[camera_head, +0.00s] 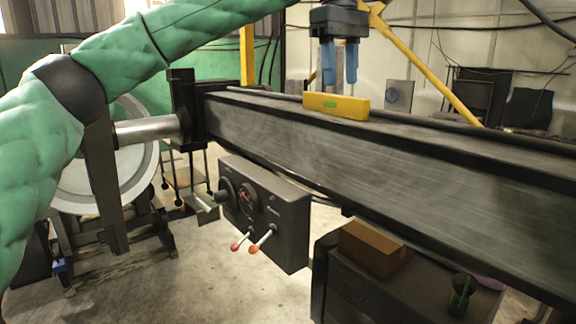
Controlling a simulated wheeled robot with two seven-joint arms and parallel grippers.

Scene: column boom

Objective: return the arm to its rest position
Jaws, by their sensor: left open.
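My left arm, in a green quilted cover, comes in from the left and arches across the top of the head view. My left gripper (340,80) hangs at the upper middle with its blue fingers pointing down. A yellow spirit level (336,105) lies on top of the dark metal boom (330,150), just below and in front of the fingers. From this angle I cannot tell whether the fingertips touch the boom. My right gripper is not in view.
The boom runs from the centre left to the lower right. A control box (276,215) with levers hangs under it. A dark cabinet (340,290) below holds a cardboard box (372,248) and a green cup (461,295). Yellow bars stand behind.

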